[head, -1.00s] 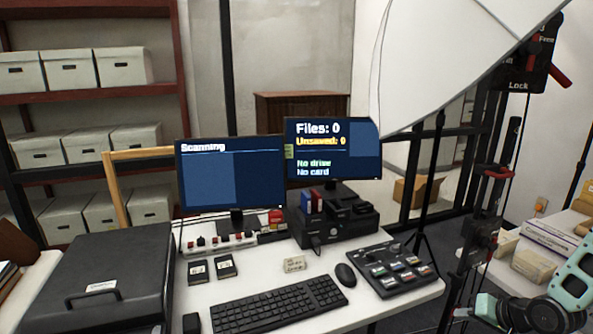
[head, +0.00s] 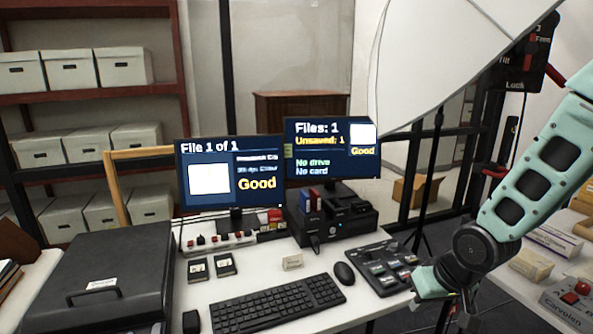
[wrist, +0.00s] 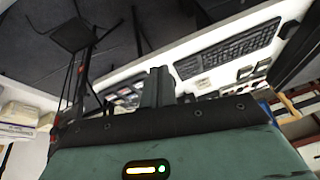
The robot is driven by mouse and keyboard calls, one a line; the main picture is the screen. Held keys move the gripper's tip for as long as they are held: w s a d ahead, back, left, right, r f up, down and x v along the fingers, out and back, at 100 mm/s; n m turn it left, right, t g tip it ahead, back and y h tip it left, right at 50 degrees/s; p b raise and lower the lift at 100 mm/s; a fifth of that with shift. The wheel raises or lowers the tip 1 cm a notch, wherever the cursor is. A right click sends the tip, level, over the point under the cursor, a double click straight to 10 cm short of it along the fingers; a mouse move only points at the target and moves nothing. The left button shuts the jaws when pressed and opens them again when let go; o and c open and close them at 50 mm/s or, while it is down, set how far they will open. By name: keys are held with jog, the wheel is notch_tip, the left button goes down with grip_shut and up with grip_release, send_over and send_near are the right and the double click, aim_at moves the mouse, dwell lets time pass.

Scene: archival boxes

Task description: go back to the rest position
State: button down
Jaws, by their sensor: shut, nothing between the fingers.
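My gripper (wrist: 158,82) shows in the wrist view as a dark pair of fingers closed together, with nothing between them. The desk and keyboard lie beyond it in that view. In the head view my teal arm comes in from the right and bends down by the desk's right end; I cannot make out the fingertips there. The left monitor (head: 215,165) reads "File 1 of 1" and "Good". The right monitor (head: 325,168) reads "Files: 1", "Unsaved: 1", "No drive", "No card" and "Good".
A black scanner case (head: 105,265) lies left of the keyboard (head: 278,302). The control panel (head: 372,262) sits at the desk's right end, close to my arm. A large white reflector (head: 450,60) hangs above right. Boxes and a red-button device (head: 570,300) are at right.

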jog(key=s+a+r+n+g, duration=0.1)
jog(key=s+a+r+n, duration=0.1)
jog(key=s, duration=0.6)
jog(key=s+a+r+n+g+h, duration=0.1)
jog(key=s+a+r+n, duration=0.1)
jog(key=s+a+r, duration=0.3)
jog(key=s+a+r+n+g, duration=0.1)
jog(key=s+a+r+n, duration=0.1)
jog(key=s, duration=0.8)
jog(key=shift+s+a+r+g, duration=0.35)
jog(key=shift+a+r+g, duration=0.05)
jog(key=shift+a+r, duration=0.4)
jog(key=shift+d, duration=0.1)
